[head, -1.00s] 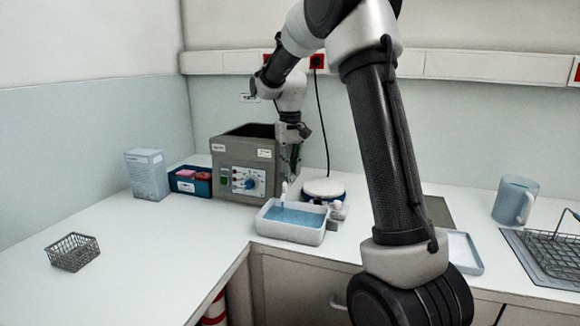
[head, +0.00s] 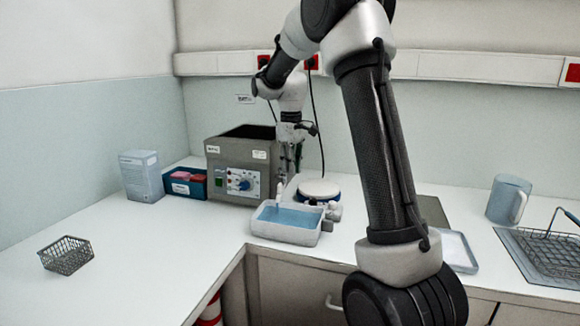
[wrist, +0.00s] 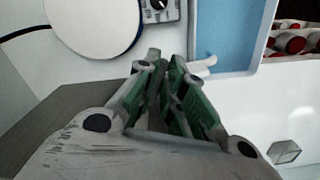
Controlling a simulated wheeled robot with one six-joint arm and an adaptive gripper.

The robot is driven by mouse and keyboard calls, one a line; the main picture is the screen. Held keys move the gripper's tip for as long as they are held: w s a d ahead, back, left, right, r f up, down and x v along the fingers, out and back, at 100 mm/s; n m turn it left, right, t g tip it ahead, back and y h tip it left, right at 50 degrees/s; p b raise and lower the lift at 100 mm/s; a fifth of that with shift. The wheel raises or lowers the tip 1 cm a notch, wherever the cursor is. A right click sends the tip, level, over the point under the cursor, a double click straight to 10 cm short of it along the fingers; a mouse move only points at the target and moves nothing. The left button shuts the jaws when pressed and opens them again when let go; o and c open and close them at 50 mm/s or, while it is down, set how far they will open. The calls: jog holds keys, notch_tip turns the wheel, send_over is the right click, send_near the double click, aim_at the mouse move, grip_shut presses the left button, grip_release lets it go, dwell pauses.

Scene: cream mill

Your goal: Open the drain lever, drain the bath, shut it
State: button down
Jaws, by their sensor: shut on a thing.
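The bath (head: 226,190) is a grey box with a knobbed front panel. A white drain spout (head: 279,192) comes from its right side over a white tray (head: 284,234) holding blue liquid; the spout also shows in the wrist view (wrist: 205,68). My gripper (head: 291,168) points down beside the bath's right wall. In the wrist view its green-padded fingers (wrist: 165,75) are closed together around a small grey piece, which seems to be the drain lever. The fingers hide most of it, so its angle cannot be told. The bath's liquid level is hidden.
A round white-topped device with a blue rim (head: 319,188) stands close to the right of my gripper. A blue box (head: 186,188) and a pale carton (head: 141,177) stand left of the bath. A wire basket (head: 66,255) is at the far left.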

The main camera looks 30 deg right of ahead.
dwell(0.4)
jog(key=c, duration=1.8)
grip_release()
notch_tip(320, 180, up, 12)
